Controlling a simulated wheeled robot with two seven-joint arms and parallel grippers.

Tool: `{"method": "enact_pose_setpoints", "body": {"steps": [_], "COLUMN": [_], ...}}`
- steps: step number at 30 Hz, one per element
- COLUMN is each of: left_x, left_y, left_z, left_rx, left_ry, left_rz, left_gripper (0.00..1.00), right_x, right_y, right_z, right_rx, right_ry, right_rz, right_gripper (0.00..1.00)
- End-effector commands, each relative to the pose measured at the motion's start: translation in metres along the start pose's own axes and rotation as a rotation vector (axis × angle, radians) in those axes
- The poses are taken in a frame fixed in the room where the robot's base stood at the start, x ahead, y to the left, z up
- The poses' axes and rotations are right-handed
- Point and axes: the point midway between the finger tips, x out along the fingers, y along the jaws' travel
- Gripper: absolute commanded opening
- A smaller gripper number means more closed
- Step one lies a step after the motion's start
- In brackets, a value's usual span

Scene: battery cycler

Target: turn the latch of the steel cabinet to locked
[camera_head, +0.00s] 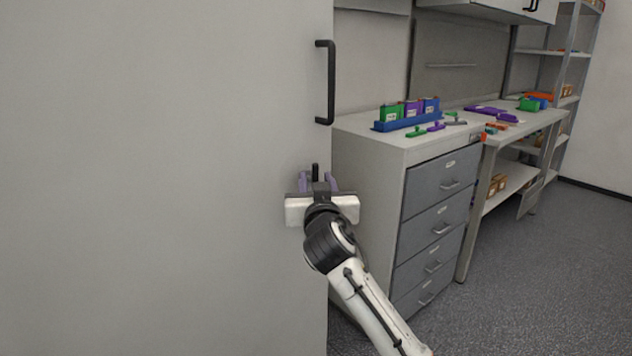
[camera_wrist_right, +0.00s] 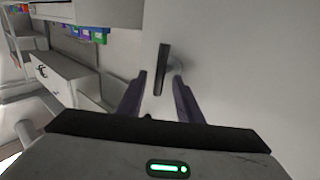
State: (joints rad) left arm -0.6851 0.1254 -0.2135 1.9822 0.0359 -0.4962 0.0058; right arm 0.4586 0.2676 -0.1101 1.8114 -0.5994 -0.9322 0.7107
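The steel cabinet (camera_head: 160,180) fills the left of the head view with its large grey front. Its small black latch (camera_head: 315,170) sits near the right edge, below the door handle, and looks upright. My right gripper (camera_head: 317,180) is at the latch, with one purple finger on each side of it. In the right wrist view the latch (camera_wrist_right: 162,66) is a dark bar on a round base, between the tips of the open fingers (camera_wrist_right: 160,78). Gaps show on both sides, so the fingers do not appear to grip it. My left gripper is not in view.
A black bar handle (camera_head: 331,82) stands out from the cabinet above the latch. To the right is a drawer unit (camera_head: 365,185) with a blue rack (camera_head: 407,121) of coloured blocks on top. A workbench and shelves stand further back. Grey floor (camera_head: 560,270) is clear at right.

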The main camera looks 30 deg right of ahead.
Motion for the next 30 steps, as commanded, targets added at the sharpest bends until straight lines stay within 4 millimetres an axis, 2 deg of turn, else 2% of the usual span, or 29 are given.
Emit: {"method": "enact_pose_setpoints", "body": {"steps": [4, 10, 20, 30], "left_x": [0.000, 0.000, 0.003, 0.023], "left_y": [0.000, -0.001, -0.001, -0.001], "left_z": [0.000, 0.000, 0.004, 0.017], "left_rx": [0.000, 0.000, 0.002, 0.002], "left_ry": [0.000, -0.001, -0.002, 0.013], "left_rz": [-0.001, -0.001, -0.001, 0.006], "left_gripper": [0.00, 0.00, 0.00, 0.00], "right_x": [0.000, 0.000, 0.000, -0.001], "right_y": [0.000, 0.000, 0.000, -0.001], "right_z": [0.000, 0.000, 0.003, 0.011], "right_rx": [0.000, 0.000, -0.022, -0.189], "right_ry": [0.000, 0.000, 0.013, 0.126], "right_rz": [0.000, 0.000, 0.002, 0.004], "right_gripper": [0.33, 0.01, 0.00, 0.00]}}
